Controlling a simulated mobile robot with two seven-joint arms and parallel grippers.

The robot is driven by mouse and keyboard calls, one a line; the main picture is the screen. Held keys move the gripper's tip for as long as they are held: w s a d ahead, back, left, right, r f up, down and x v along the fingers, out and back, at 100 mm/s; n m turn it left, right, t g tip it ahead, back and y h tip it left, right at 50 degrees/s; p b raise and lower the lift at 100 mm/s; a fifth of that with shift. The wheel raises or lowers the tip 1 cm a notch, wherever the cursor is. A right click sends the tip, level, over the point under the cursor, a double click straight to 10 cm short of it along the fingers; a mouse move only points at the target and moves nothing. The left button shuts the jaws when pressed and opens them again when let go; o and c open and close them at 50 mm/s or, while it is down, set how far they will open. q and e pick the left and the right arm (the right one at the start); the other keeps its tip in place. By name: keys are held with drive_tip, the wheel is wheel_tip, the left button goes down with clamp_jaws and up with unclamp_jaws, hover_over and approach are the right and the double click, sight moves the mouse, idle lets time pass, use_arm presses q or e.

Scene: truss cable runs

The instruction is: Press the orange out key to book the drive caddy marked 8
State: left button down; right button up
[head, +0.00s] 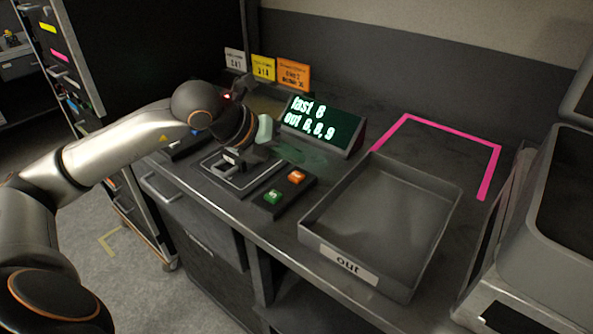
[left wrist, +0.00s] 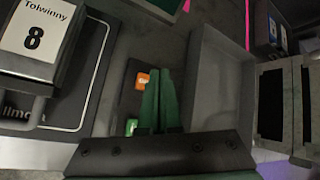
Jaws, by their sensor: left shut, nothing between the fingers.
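The orange key (head: 296,176) sits on a dark key block on the bench, behind the green key (head: 273,196). Both show in the left wrist view, the orange key (left wrist: 142,80) and the green key (left wrist: 131,126). My left gripper (head: 264,130) is shut and empty above the bench. In the wrist view its green fingers (left wrist: 161,100) point past the right edge of the orange key; I cannot tell whether they touch it. The caddy marked 8 (left wrist: 35,42), labelled "Tolwinny", is on the outlined pad, partly hidden by my arm in the head view. My right gripper is out of view.
A display (head: 322,125) reads "last 8" and "out 6,8,9", the middle digit blurred. An empty grey tray (head: 349,262) labelled "out" stands right of the keys. Pink tape (head: 452,133) marks bench behind it. Several cards (head: 263,68) stand at the back.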

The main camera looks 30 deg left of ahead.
sight(292, 178)
use_arm(q)
drive_tip(key=shift+r+p, duration=1.05)
drive_tip(key=shift+r, duration=0.8)
drive_tip(key=shift+s+f, duration=0.1)
